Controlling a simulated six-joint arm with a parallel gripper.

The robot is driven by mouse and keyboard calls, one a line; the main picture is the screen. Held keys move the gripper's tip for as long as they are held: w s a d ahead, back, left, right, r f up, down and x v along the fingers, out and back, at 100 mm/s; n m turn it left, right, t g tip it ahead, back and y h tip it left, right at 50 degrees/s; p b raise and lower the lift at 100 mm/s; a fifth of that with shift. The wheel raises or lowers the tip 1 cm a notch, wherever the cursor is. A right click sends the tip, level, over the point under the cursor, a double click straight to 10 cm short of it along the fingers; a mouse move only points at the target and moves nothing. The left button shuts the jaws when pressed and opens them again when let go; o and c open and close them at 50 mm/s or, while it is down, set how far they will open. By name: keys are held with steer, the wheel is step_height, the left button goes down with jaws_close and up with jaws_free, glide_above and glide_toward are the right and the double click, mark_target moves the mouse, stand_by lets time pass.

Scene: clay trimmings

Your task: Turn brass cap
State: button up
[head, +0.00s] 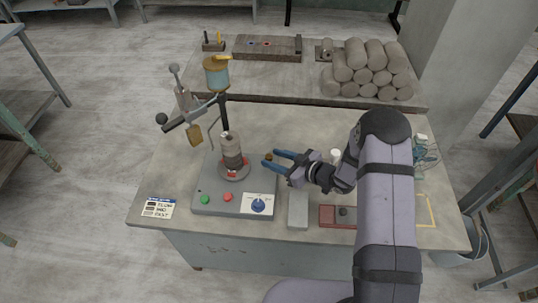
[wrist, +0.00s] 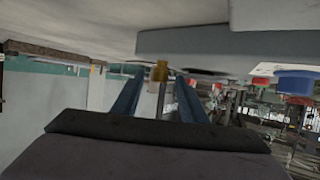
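A small brass cap (head: 268,156) shows between the blue fingers of my gripper (head: 270,158) in the head view, just right of the clay column's machine. In the wrist view the brass cap (wrist: 160,70) sits between the two fingers, with a narrow pale stem below it in the picture. My gripper (wrist: 158,90) is open. A gap shows between the cap and each finger, and neither finger visibly touches it. Whether the cap is level with the fingertips is hard to tell.
A grey machine base (head: 216,199) with buttons and a blue dial (head: 258,206) is left of my gripper. The clay column (head: 232,151) stands on it. A grey block (head: 298,209) and a red box (head: 337,217) lie in front. Stacked clay rolls (head: 371,75) are behind.

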mark_target(269, 156)
steer(key=shift+p+x, duration=0.3)
steer(key=shift+x, duration=1.2)
jaws_close()
steer(key=shift+s+m+t+h, duration=0.1)
steer(key=shift+m+t+h, duration=0.2)
steer(key=shift+m, duration=0.1)
steer(key=m+t+h+b, duration=0.1)
steer(key=m, duration=0.1)
steer(key=m+t+h+b, duration=0.2)
steer(key=shift+a+f+h, duration=0.15)
steer(key=shift+a+h, duration=0.05)
steer(key=shift+h, duration=0.1)
steer(key=m+t+h+b, duration=0.1)
steer(key=m+h+b, duration=0.1)
steer(key=m+h, duration=0.1)
steer(key=shift+t, duration=0.4)
steer(key=shift+d+m+h+b, duration=0.1)
steer(key=shift+m+h+b, duration=0.35)
steer(key=shift+m+h, duration=0.95)
steer(key=shift+r+t+h, duration=0.2)
steer(key=shift+t+h, duration=0.1)
steer(key=shift+h, duration=0.2)
